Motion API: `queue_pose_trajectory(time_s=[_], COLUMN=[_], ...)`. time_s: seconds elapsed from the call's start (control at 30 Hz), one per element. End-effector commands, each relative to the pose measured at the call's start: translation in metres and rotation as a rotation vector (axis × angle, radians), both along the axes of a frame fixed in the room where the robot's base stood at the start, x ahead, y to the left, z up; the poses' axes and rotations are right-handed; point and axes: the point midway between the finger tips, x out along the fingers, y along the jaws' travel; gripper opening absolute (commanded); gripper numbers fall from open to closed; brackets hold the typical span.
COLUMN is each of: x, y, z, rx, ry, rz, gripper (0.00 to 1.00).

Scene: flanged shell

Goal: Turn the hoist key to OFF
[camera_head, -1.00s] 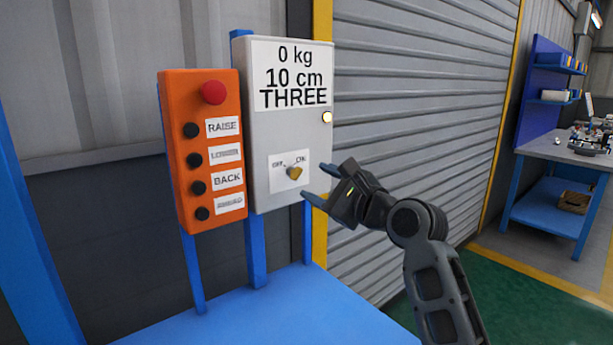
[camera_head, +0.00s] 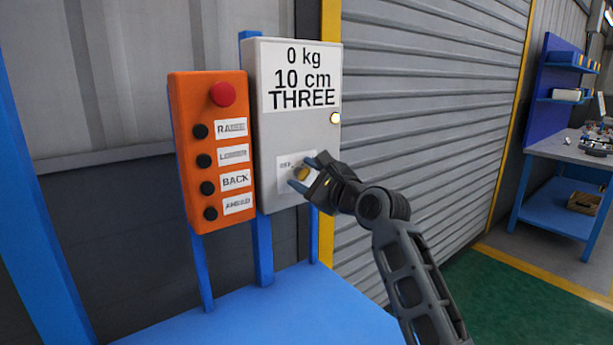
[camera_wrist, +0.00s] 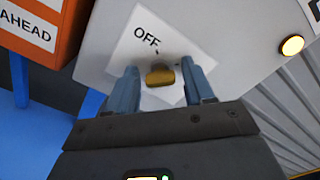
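The hoist key (camera_head: 301,173) is a small brass knob on a white label (camera_head: 285,176) on the lower front of the grey box (camera_head: 270,140). My gripper (camera_head: 306,173) is at the key, with one blue finger above it and one below it in the head view. In the wrist view the key (camera_wrist: 160,75) lies between the two open fingers of my gripper (camera_wrist: 162,88), with a visible gap on each side. The word OFF shows on the label (camera_wrist: 140,38) above the key. The ON mark is hidden.
An orange pendant box (camera_head: 212,150) with a red button (camera_head: 222,94) and several black buttons stands left of the grey box. A lit round lamp (camera_head: 335,118) is on the grey box's right side. A blue table (camera_head: 270,310) lies below.

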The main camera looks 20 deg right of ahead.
Motion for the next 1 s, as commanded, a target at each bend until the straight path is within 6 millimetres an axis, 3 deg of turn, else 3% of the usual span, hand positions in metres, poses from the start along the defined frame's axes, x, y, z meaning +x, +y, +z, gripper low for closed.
queue_pose_trajectory(time_s=[0.5,1.0], x=[-0.0002,-0.0003], y=[0.0001,0.0011], z=[-0.0003,-0.0016], rx=[0.000,-0.147], ry=[0.001,-0.046], rz=[0.001,0.001], gripper=[0.04,0.04])
